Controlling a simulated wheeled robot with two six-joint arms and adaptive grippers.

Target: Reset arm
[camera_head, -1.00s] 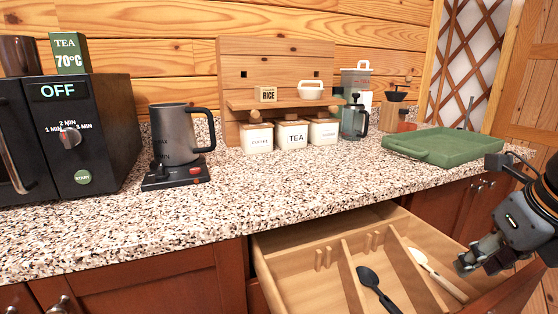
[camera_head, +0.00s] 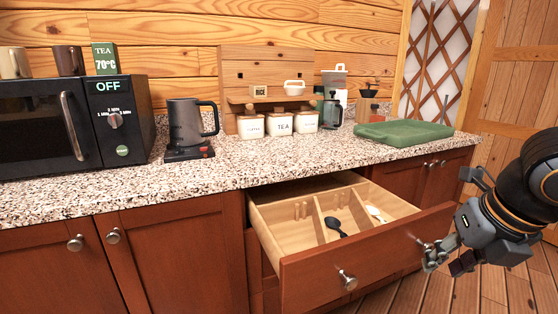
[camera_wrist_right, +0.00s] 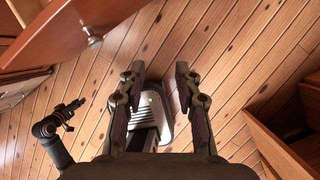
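My right gripper (camera_head: 440,256) is in front of the open drawer (camera_head: 372,262), at the right end of its front panel, in the head view. In the right wrist view its two fingers (camera_wrist_right: 160,82) stand apart with nothing between them, above the wooden floor. My left arm is not in the head view.
The drawer holds a black spoon (camera_head: 335,226) and a pale spoon (camera_head: 375,213). The counter (camera_head: 270,162) carries a microwave (camera_head: 30,130), a kettle (camera_head: 186,125), canisters (camera_head: 279,123) and a green tray (camera_head: 404,133). The floor (camera_head: 490,290) at the lower right looks clear.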

